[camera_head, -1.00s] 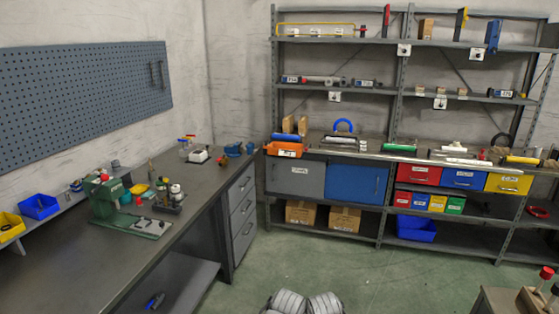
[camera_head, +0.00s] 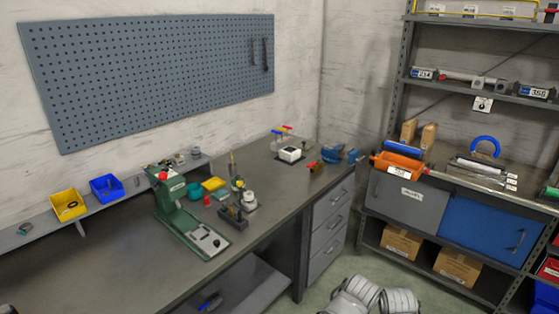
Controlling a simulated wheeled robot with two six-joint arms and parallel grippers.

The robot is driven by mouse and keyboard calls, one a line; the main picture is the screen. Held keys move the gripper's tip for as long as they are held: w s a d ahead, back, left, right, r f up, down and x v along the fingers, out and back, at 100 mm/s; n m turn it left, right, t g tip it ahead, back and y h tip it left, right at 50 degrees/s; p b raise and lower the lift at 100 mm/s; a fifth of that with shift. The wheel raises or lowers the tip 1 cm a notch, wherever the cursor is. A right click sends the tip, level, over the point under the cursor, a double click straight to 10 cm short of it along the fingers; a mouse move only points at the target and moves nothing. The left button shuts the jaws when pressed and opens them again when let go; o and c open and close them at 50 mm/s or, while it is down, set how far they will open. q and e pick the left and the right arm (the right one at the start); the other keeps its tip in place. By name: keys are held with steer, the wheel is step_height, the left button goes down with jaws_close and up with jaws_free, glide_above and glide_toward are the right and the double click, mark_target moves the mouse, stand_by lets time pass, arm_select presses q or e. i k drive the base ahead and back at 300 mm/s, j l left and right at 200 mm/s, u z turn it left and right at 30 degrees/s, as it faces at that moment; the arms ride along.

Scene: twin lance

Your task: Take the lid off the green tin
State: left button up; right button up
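A small green-teal round container (camera_head: 194,190) stands on the workbench just right of the green press; it may be the green tin, but it is too small to tell, and I cannot make out its lid. Neither of my grippers shows in the head view.
The green press (camera_head: 176,205) stands on the grey workbench (camera_head: 110,255). Near it are a yellow item (camera_head: 213,185), a red piece (camera_head: 207,201) and a dark rack (camera_head: 233,216). Yellow (camera_head: 68,205) and blue (camera_head: 106,187) bins stand left. The bench's left front is clear.

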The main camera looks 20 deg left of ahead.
mark_target(233, 182)
steer(key=i+l+u, duration=0.2)
steer(key=i, duration=1.1)
steer(key=i+u, duration=0.75)
steer(key=i+l+u, duration=0.2)
steer(key=u, duration=0.2)
